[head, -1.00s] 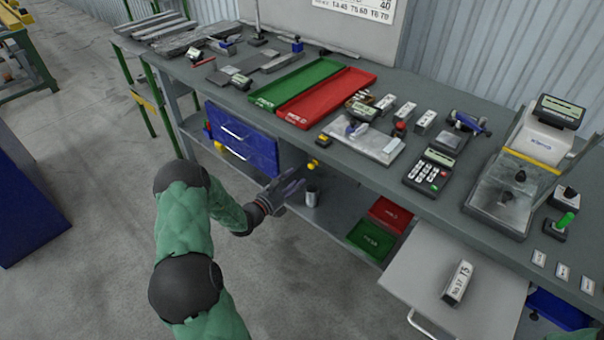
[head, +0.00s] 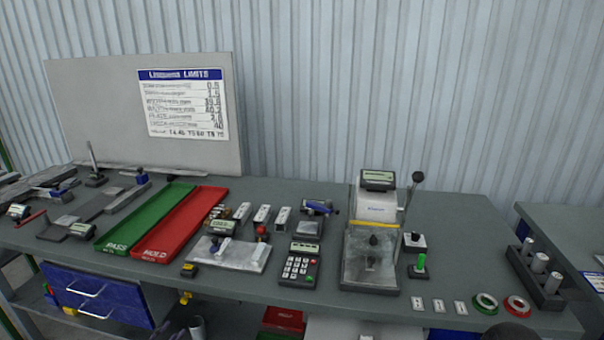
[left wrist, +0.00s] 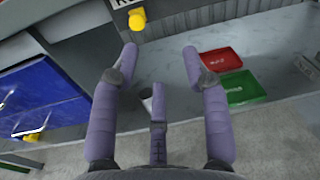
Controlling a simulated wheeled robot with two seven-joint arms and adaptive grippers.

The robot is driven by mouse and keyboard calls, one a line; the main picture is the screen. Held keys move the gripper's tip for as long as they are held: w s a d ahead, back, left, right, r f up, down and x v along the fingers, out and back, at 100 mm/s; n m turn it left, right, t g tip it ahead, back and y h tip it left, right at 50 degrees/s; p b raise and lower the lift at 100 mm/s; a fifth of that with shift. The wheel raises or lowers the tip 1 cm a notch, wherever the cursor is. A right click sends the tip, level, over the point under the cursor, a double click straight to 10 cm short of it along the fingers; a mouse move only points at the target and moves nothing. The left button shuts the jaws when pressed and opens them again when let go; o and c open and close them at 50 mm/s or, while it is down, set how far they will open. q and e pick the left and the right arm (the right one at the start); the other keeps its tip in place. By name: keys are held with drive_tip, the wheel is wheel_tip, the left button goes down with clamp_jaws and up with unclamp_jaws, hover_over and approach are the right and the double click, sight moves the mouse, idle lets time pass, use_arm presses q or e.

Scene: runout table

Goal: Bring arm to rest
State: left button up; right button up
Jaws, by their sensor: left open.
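In the left wrist view my left gripper (left wrist: 160,62) is open, its purple-grey padded fingers spread apart with nothing between the tips. It is in front of the bench's lower shelf (left wrist: 270,62). A small grey cup-like cylinder (left wrist: 147,103) shows behind the fingers, apart from them as far as I can tell. In the head view only a dark bit of the left gripper (head: 172,330) shows at the bottom edge, below the bench front.
The bench top (head: 330,297) holds a green tray (head: 150,215), a red tray (head: 185,225), a keypad device (head: 300,262) and a tester (head: 372,245). A blue drawer unit (left wrist: 40,100) is left of my left gripper; red (left wrist: 222,60) and green bins (left wrist: 242,88) are right.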

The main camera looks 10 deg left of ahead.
use_arm(q)
drive_tip(key=s+d+f+m+g+h, duration=0.4)
drive_tip(key=d+f+m+g, duration=0.15)
drive_tip(key=d, duration=0.55)
drive_tip(key=s+d+f+m+g+h, duration=0.35)
drive_tip(key=d+f, duration=0.25)
drive_tip(key=d, duration=0.5)
drive_tip(key=s+d+f+m+g+y, duration=0.2)
drive_tip(key=s+d+m, duration=0.2)
drive_tip(key=m, duration=0.4)
drive_tip(key=s+d+f+m+g+y+p, duration=0.1)
drive_tip(key=s+d+f+m+g+y, duration=0.1)
drive_tip(key=s+m, duration=0.4)
drive_tip(key=s+d+f+m+g+y+p, duration=0.1)
drive_tip(key=s+d+f+m+g+y, duration=0.1)
drive_tip(key=s+d+m, duration=0.4)
drive_tip(key=f+m+g, duration=0.1)
drive_tip(key=m, duration=0.4)
drive_tip(key=shift+f+g, duration=0.4)
